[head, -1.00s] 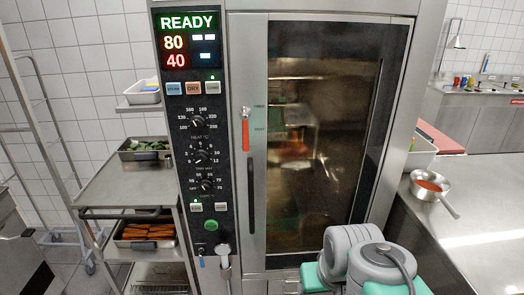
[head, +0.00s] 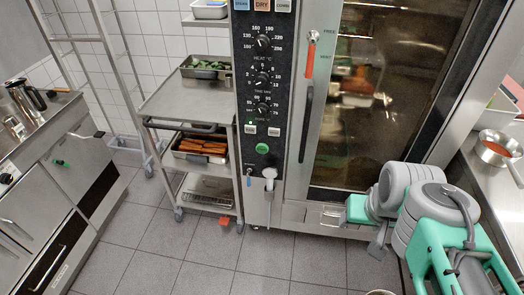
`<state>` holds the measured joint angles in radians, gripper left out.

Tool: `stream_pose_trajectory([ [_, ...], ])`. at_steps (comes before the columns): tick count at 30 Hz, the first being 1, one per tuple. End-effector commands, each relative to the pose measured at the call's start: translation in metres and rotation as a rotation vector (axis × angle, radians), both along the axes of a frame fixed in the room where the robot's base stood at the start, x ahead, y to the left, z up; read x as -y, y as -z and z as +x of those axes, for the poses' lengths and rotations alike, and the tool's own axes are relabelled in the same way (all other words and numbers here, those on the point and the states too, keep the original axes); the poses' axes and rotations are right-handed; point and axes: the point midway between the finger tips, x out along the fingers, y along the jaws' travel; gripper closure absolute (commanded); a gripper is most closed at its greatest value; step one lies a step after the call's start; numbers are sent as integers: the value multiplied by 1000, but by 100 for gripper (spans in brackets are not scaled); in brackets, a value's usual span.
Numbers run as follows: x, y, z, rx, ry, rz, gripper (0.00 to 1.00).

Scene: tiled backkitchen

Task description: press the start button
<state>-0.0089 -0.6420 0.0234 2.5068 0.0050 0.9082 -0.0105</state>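The oven's black control panel (head: 262,100) stands near the middle of the head view. A round green button (head: 262,149), probably the start button, sits low on it, below the dials and two small pale buttons. No label on it is readable. My grey and green arm is folded at the lower right, in front of the oven's lower right part and well apart from the button. My gripper cannot be made out. Nothing covers the green button. The panel's READY display is out of view above.
The oven door (head: 375,95) has a red-tipped handle (head: 310,55) and looks closed. A trolley (head: 190,100) with trays stands left of the panel. A steel counter (head: 40,180) is at far left. A pan (head: 497,145) rests on the right counter. Tiled floor (head: 200,265) before the oven is open.

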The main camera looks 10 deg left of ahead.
Motion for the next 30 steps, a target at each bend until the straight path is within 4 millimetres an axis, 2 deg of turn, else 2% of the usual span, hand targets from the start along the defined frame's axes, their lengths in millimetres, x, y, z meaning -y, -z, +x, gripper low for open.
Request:
stream_pose_trajectory([
  [2, 0, 0, 0, 0, 0, 0, 48],
  [21, 0, 0, 0, 0, 0, 0, 100],
  [30, 0, 0, 0, 0, 0, 0, 100],
])
